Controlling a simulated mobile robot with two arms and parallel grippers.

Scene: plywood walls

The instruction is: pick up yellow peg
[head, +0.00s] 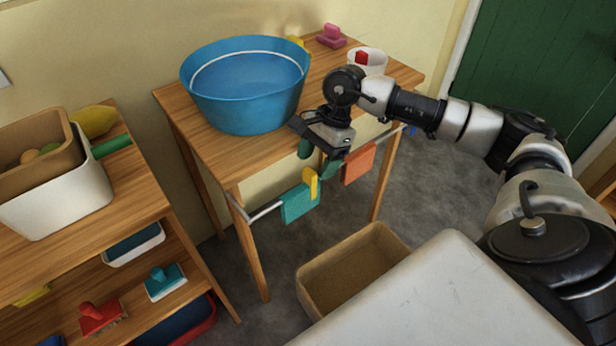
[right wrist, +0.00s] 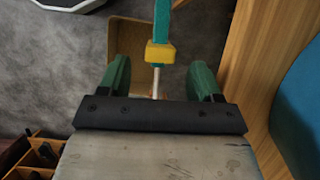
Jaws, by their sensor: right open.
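The yellow peg (head: 311,184) is clipped over the top edge of a teal cloth (head: 298,204) that hangs on a rail (head: 265,211) at the table's front. My right gripper (head: 318,158) is open and empty, just above and slightly right of the peg in the head view. In the right wrist view the yellow peg (right wrist: 160,53) shows between and a little beyond the green fingertips (right wrist: 160,77), apart from both. The teal cloth shows edge-on past it. My left gripper is not in view.
An orange cloth (head: 358,164) hangs on the rail right of the peg. A blue basin (head: 245,111), a white pot (head: 376,66) and a pink brush (head: 331,37) stand on the table (head: 200,143). A cardboard-coloured bin (head: 318,297) is on the floor below. A shelf (head: 150,200) stands left.

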